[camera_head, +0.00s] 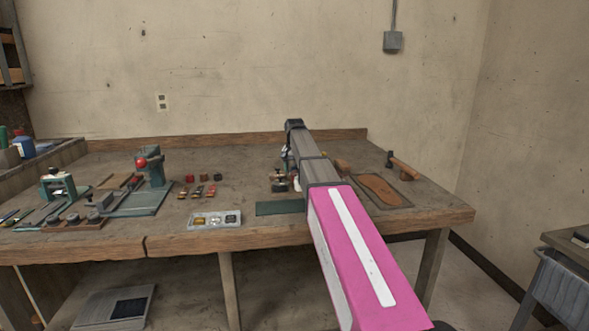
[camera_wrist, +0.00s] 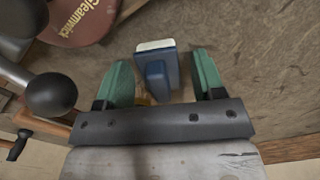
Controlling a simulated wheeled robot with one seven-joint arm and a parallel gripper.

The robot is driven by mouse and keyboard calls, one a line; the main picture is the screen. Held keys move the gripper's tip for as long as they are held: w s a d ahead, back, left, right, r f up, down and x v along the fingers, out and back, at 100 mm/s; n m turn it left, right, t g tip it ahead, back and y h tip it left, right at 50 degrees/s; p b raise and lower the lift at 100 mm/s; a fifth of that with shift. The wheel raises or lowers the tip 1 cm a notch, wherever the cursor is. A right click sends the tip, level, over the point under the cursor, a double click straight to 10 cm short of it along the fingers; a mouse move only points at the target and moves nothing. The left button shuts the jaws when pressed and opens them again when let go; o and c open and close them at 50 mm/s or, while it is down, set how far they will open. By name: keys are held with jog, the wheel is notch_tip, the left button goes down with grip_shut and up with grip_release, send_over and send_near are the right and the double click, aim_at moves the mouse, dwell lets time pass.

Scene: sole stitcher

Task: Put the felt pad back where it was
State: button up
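A blue block with an off-white face and a blue grip (camera_wrist: 156,72), which looks like the felt pad, shows in the wrist view on or above the grey-brown bench top. My gripper (camera_wrist: 163,75) has two green fingers, spread wide, one on each side of the block. Gaps show between the block and both fingers, so it is not held. In the head view my arm hides most of this spot, and I cannot make out the block there.
The workbench (camera_head: 190,243) carries a teal machine (camera_head: 152,168) with a red knob, a grey tray (camera_head: 214,220), a dark green mat (camera_head: 280,207) and a brown sole (camera_head: 379,189). In the wrist view a black ball knob (camera_wrist: 51,94) and a dark red round part (camera_wrist: 84,20) are close left.

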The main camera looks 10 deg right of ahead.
aim_at(294, 165)
notch_tip(294, 165, up, 12)
jog(key=shift+r, duration=0.2)
dwell(0.5)
dwell(1.2)
